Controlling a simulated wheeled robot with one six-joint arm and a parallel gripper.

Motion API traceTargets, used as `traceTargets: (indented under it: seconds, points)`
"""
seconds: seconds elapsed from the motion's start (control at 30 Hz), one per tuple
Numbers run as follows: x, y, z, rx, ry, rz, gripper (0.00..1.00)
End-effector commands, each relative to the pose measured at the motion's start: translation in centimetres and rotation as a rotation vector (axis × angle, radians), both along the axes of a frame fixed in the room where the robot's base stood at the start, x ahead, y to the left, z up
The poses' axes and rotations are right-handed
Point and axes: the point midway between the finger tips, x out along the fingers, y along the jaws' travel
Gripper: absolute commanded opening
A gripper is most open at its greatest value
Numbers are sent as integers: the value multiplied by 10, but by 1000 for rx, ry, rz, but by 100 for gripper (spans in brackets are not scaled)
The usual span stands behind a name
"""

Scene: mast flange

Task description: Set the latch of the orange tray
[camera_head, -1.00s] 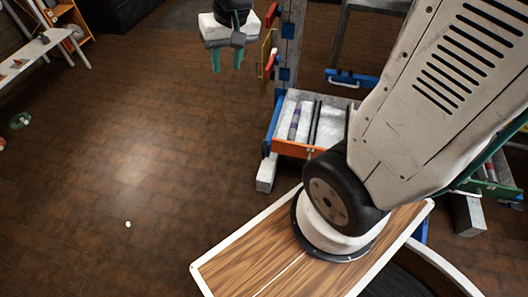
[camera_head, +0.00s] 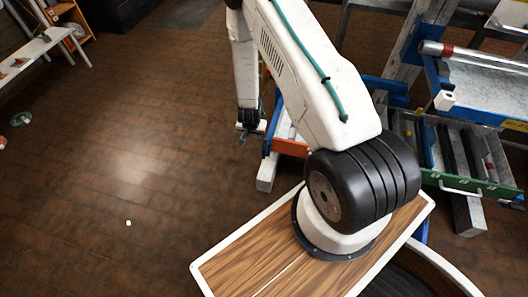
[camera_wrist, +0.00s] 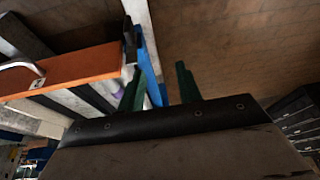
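The orange tray front (camera_head: 290,147) shows in the head view beside my arm, low on the rack and partly hidden by the arm. In the wrist view the orange panel (camera_wrist: 75,72) fills the upper left, with a pale handle (camera_wrist: 30,66) on it. My gripper (camera_head: 246,138) hangs just left of the tray's end. In the wrist view its green fingers (camera_wrist: 160,72) are apart with nothing held. A blue upright edge (camera_wrist: 149,62) at the tray's end lies close by the left finger. I cannot make out the latch clearly in either view.
A tray with a green front (camera_head: 470,187) and a blue-edged shelf (camera_head: 485,90) stand on the rack to the right. A white bench (camera_head: 35,47) is at the far left.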

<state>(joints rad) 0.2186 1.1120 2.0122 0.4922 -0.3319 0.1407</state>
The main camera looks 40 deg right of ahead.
Motion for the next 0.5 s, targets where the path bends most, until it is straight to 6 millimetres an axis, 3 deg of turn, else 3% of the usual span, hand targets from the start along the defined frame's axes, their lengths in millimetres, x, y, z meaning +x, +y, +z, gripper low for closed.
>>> traceTargets:
  seconds: [0.03, 0.13, 0.3, 0.5]
  points:
    - [-13, -5, -24, -15, 10, -20, 35]
    - [-28, -13, -53, -45, 11, -52, 35]
    - [-42, -19, -76, -72, 12, -77, 35]
    - [-41, -23, -99, -75, 12, -75, 35]
